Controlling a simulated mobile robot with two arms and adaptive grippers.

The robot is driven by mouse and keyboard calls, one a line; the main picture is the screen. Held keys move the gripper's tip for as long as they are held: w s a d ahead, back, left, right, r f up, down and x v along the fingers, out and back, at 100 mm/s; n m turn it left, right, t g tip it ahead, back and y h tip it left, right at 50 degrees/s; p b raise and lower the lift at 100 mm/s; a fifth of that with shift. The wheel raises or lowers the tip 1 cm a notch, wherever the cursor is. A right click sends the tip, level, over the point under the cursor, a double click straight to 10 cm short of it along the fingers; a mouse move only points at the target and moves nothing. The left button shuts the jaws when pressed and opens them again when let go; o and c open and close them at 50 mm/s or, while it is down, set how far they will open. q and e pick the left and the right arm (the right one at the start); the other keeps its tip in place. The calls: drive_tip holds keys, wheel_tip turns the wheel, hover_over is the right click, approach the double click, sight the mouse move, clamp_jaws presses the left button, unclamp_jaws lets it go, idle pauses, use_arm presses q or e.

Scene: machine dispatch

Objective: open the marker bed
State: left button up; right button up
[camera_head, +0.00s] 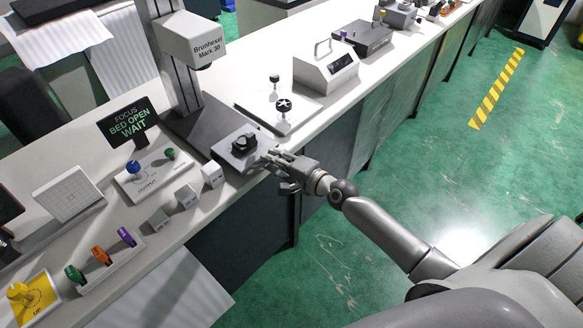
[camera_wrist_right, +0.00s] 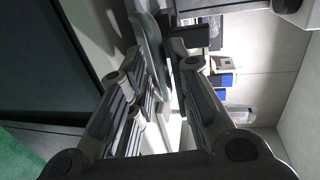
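The marker, labelled Brunhexel Mark 30 (camera_head: 193,40), stands on the bench on a dark upright. Its grey bed (camera_head: 228,159) sits at the bench's front edge, with a dark round piece on top. A small screen (camera_head: 129,122) beside it reads "FOCUS BED OPEN WAIT". My right gripper (camera_head: 272,168) is at the bed's front right corner, fingers apart. In the right wrist view the fingers (camera_wrist_right: 162,85) stand either side of a thin grey plate edge (camera_wrist_right: 152,45); I cannot tell whether they touch it. My left gripper is out of view.
A panel with blue and green knobs (camera_head: 152,182) and several small white blocks (camera_head: 186,196) lie left of the bed. A plate with black knobs (camera_head: 270,112) and a grey box with a handle (camera_head: 326,68) stand to the right. The green floor (camera_head: 420,170) in front is clear.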

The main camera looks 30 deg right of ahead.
drive_tip(key=v, duration=1.1)
drive_tip(key=shift+f, duration=0.1)
drive_tip(key=s+d+f+n+g+h, duration=0.2)
drive_tip(key=s+f, duration=0.2)
drive_tip(key=f, duration=0.6)
drive_tip(key=s+d+f+n+g+h, duration=0.15)
drive_tip(key=s+f, duration=0.25)
drive_tip(key=f, duration=0.7)
drive_tip(key=s+d+f+n+g+h, duration=0.1)
drive_tip(key=s+f+n+g, duration=0.25)
drive_tip(key=f, duration=0.65)
drive_tip(key=s+a+f+n+g, duration=0.2)
drive_tip(key=s+f, duration=0.4)
drive_tip(key=s, duration=0.3)
drive_tip(key=s+a+f+n+g, duration=0.2)
drive_tip(key=s+f, duration=0.4)
drive_tip(key=s, duration=0.4)
drive_tip(key=s+a+f+n+g, duration=0.2)
drive_tip(key=s+a+f+n, duration=0.2)
drive_tip(key=s, duration=0.6)
wheel_tip(320, 180, down, 2)
drive_tip(key=shift+s+a+f+n+g+h, duration=0.1)
drive_tip(key=shift+s+a+n+g+h, duration=0.15)
drive_tip(key=shift+n+h, duration=0.4)
